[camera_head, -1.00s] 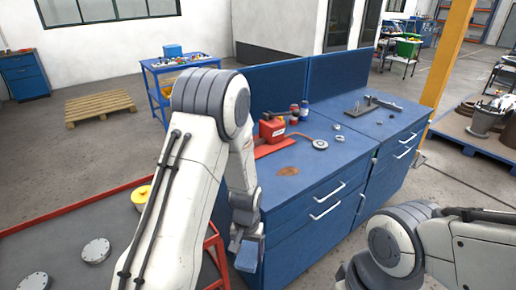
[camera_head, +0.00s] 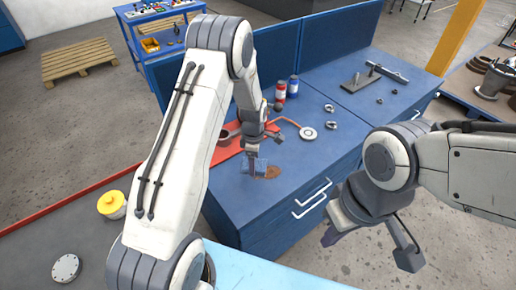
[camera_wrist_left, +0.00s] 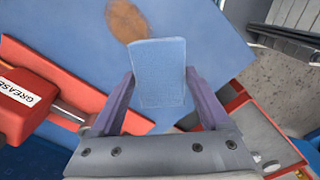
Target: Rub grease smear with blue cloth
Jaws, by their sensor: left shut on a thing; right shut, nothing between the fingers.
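The blue cloth (camera_head: 259,164) is a small light-blue piece held in my left gripper (camera_head: 252,160). In the left wrist view the cloth (camera_wrist_left: 160,65) stands out flat between the two purple fingers of my left gripper (camera_wrist_left: 160,88). The brown grease smear (camera_head: 271,173) lies on the blue bench top, right beside the cloth. In the left wrist view the smear (camera_wrist_left: 127,20) shows just past the cloth's far edge. I cannot tell whether the cloth touches the bench. My right gripper (camera_head: 332,236) is shut and empty, in front of the bench's drawers.
A red tray (camera_head: 226,157) lies left of the smear; a red box labelled GREASE (camera_wrist_left: 22,100) shows in the left wrist view. A grey disc (camera_head: 308,133), metal rings (camera_head: 330,124) and bottles (camera_head: 280,90) stand farther back. The bench top right of the smear is clear.

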